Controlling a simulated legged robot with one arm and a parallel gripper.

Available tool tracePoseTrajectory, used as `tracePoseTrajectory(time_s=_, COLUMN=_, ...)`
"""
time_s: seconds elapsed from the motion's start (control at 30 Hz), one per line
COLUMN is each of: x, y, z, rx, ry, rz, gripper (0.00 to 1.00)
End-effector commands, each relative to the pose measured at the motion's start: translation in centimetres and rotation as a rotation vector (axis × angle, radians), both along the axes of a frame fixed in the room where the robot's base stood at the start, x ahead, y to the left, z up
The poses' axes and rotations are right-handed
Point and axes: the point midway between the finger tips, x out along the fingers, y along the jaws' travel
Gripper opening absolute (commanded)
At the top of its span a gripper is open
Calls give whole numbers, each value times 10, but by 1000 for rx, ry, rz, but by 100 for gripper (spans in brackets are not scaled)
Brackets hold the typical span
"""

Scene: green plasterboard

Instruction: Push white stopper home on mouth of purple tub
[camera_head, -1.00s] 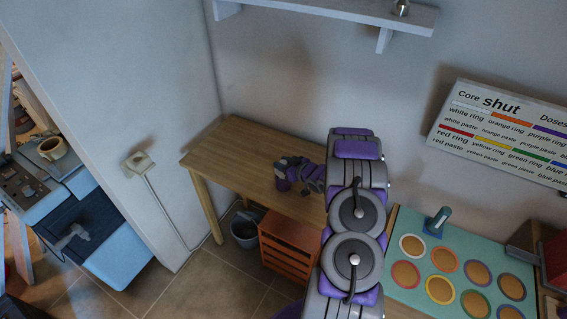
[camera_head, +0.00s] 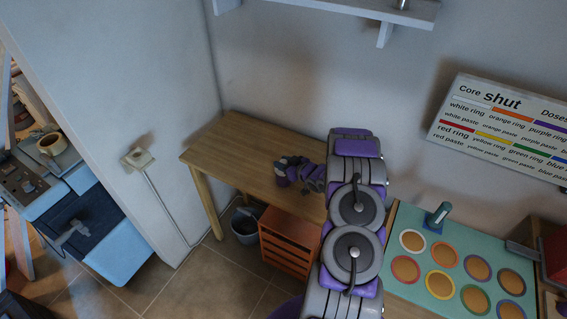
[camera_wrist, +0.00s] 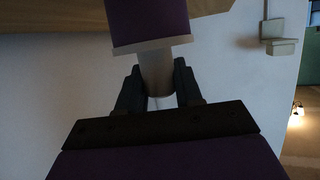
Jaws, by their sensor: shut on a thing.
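The purple tub (camera_wrist: 150,18) shows at the top of the wrist view, where the table also lies at the top. Its pale rim (camera_wrist: 151,46) faces my gripper. The white stopper (camera_wrist: 156,68) sits between the two dark fingers of my gripper (camera_wrist: 157,88), which is shut on it. The stopper lines up with the tub's mouth and I see no gap at the rim; how deep it sits is hidden. In the head view my gripper (camera_head: 291,170) is small, over the wooden table, and the tub is hard to tell from it.
The wooden table (camera_head: 225,150) is otherwise bare. An orange drawer unit (camera_head: 286,245) and a grey bucket (camera_head: 245,226) stand under it. A teal board with coloured rings (camera_head: 398,243) lies to the right. A wall socket (camera_head: 138,157) is at left, a shelf (camera_head: 350,8) above.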

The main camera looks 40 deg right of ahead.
Motion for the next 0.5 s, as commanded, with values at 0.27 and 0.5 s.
tracePoseTrajectory(time_s=0.27, x=-1, y=0, z=-2, rx=1, ry=4, rz=1, gripper=45)
tracePoseTrajectory(time_s=0.5, x=-1, y=0, z=-1, rx=1, ry=3, rz=0, gripper=65)
